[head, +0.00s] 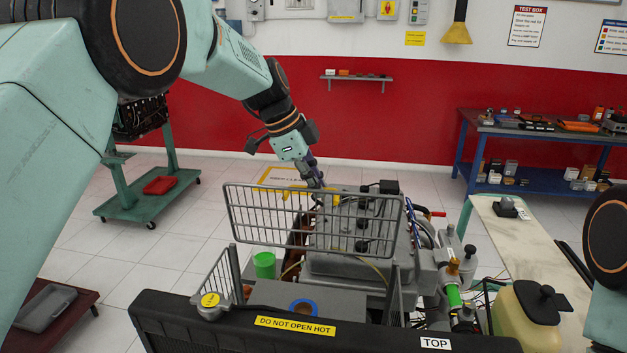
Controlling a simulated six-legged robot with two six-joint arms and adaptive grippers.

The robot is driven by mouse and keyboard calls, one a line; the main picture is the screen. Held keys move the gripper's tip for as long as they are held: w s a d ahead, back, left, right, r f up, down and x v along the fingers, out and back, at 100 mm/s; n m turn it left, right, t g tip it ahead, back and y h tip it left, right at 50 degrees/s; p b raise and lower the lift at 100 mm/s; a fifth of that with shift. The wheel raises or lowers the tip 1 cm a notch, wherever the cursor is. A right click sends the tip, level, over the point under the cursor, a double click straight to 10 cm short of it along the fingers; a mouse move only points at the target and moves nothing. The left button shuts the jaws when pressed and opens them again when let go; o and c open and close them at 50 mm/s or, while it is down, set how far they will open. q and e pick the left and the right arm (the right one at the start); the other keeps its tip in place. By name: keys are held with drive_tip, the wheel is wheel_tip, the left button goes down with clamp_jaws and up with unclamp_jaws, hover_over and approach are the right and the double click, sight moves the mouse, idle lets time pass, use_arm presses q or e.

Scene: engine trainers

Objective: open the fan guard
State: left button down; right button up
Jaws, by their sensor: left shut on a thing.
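The fan guard (262,241) is a grey wire panel in a rounded frame, standing raised and tilted above the front of the engine trainer. My left arm reaches over from the left, and my left gripper (317,187) is at the guard's upper edge, shut on it. The fingertips are small and partly lost among the wires and engine parts behind. My right gripper is out of view; only part of my right arm shows at the right edge.
The black radiator top with a "DO NOT OPEN HOT" label (295,326) lies in front. A fixed wire side piece (222,275) stands left, near a green cup (264,264). A yellowish tank (530,312) is at right. A green cart (150,207) stands farther left.

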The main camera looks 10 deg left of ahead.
use_arm(q)
drive_tip(key=shift+w+f+p, duration=0.2)
drive_tip(key=shift+w+f, duration=0.1)
drive_tip(key=shift+w, duration=0.2)
drive_tip(key=shift+w+f+p, duration=0.2)
drive_tip(key=shift+w+f, duration=0.1)
drive_tip(key=shift+w, duration=0.2)
drive_tip(key=c, duration=1.4)
unclamp_jaws()
drive_tip(key=shift+w+r, duration=0.1)
drive_tip(key=shift+w, duration=0.05)
drive_tip(key=shift+r, duration=0.1)
drive_tip(key=v, duration=1.2)
